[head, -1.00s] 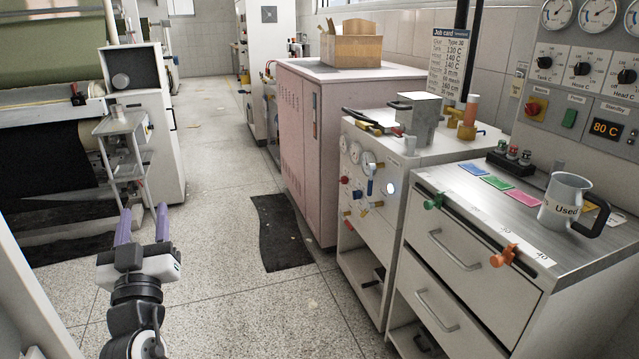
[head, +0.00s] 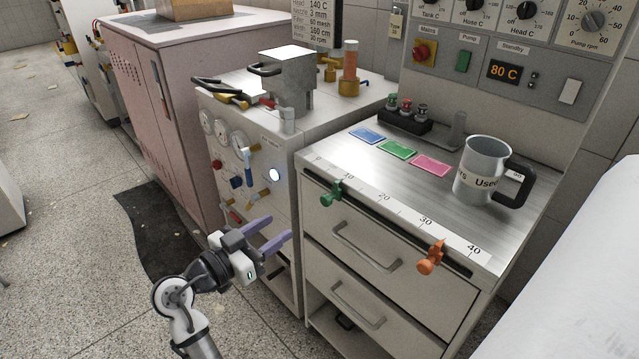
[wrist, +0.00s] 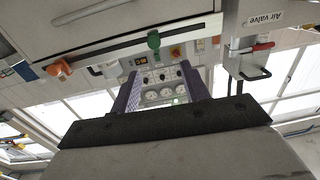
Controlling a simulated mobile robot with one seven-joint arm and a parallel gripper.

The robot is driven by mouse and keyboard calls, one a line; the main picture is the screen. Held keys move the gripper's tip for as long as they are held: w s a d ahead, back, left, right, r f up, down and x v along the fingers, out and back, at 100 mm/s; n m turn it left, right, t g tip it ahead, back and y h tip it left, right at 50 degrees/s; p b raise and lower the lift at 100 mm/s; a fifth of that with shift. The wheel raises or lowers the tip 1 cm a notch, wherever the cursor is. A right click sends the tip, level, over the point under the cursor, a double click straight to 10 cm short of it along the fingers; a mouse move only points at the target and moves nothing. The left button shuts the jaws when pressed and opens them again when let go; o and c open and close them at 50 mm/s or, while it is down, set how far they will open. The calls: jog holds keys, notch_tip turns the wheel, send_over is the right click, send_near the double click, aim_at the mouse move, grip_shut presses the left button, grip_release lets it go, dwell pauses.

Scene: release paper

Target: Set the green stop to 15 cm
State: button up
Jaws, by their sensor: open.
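The green stop (head: 332,192) sits on the rail along the front edge of the steel-topped drawer cabinet, near the 10 mark of the printed scale (head: 405,209); its exact reading is unclear. The orange stop (head: 431,257) is farther right on the same rail, between the 30 and 40 marks. My gripper (head: 279,228), with purple fingers, is open and empty in front of the cabinet, left of and lower than the green stop. In the wrist view, the green stop (wrist: 153,40) shows beyond my open fingers (wrist: 160,82), with the orange stop (wrist: 60,68) to its left.
Two drawer handles (head: 366,248) stick out below the rail. A metal mug (head: 476,160) and blue, green and pink cards (head: 398,149) lie on the cabinet top. A cart with gauges and valves (head: 245,160) stands close left of the cabinet. Open floor lies to the left.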

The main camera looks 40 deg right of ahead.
aim_at(323, 202)
jog(key=shift+m+g, duration=0.3)
jog(key=shift+g, duration=0.2)
jog(key=d+p, duration=0.3)
jog(key=d, duration=1)
jog(key=shift+w+d, duration=0.1)
jog(key=shift+w, duration=0.1)
jog(key=shift+w+d+f, duration=0.1)
jog(key=shift+d, duration=0.65)
jog(key=shift+c, duration=0.3)
grip_shut()
